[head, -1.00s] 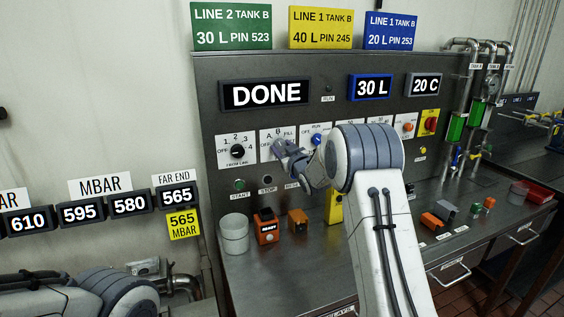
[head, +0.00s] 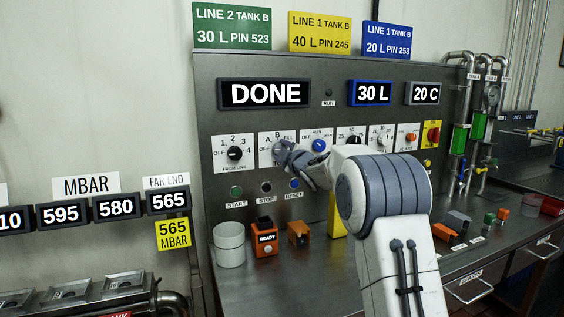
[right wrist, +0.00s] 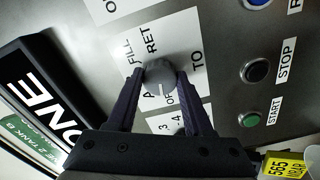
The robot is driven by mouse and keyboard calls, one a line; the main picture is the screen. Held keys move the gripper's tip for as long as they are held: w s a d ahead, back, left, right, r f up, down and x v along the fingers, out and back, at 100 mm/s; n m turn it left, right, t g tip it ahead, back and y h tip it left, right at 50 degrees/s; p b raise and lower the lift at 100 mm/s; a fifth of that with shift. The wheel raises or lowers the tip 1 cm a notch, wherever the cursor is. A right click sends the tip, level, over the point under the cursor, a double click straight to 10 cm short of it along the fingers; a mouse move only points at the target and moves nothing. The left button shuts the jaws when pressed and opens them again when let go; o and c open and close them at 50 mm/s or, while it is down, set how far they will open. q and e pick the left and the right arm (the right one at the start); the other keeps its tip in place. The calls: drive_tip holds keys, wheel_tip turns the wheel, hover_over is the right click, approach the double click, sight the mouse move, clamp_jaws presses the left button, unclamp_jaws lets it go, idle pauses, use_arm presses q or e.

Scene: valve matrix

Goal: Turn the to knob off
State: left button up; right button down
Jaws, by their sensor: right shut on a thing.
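The TO knob (right wrist: 158,78) is a round grey knob on a white plate (right wrist: 190,28) marked TO, FILL, RET, A and OFF. My right gripper (right wrist: 160,82) has one finger on each side of the knob and is shut on it. In the head view my right gripper (head: 284,154) is at the TO plate and covers most of the knob. I cannot tell clearly which label the knob points to. My left gripper is not in view.
The FROM LINE knob (head: 235,154) is left of the TO knob, the blue RUN knob (head: 319,145) right. START (head: 236,191), STOP and RESET buttons are below. A display (head: 265,93) reads DONE. A grey cup (head: 229,245) and orange READY box (head: 265,240) stand on the bench.

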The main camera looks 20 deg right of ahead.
drive_tip(key=shift+n+b, duration=0.7)
drive_tip(key=shift+n, duration=0.3)
drive_tip(key=shift+c, duration=1.5)
unclamp_jaws()
drive_tip(key=shift+a, duration=0.1)
drive_tip(key=s+b, duration=0.2)
drive_tip(key=s, duration=0.8)
drive_tip(key=shift+s+d+b, duration=0.25)
drive_tip(key=shift+b, duration=0.1)
